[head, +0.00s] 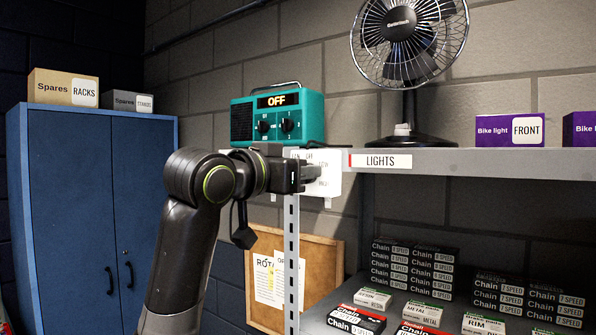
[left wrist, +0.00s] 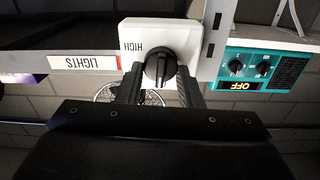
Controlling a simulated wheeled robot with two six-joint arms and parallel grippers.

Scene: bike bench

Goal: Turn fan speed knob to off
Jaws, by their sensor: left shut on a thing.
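The white fan control box (head: 331,180) is fixed at the shelf's left end in the head view, with OFF, LOW and HIGH lettering partly visible. My left gripper (head: 308,176) is in front of it and hides the knob there. In the left wrist view, the black knob (left wrist: 159,68) sits on the white box (left wrist: 185,33), with HIGH printed beside it, upside down. The fingers of my left gripper (left wrist: 158,84) are on either side of the knob and shut on it. I cannot tell which setting the knob points to. The fan (head: 403,38) stands on the shelf.
A teal radio (head: 278,117) showing OFF is behind my left arm. The grey shelf edge (head: 470,162) carries a LIGHTS label (head: 388,161). Boxed chains (head: 412,265) fill the lower shelf. A blue cabinet (head: 95,210) stands at the left.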

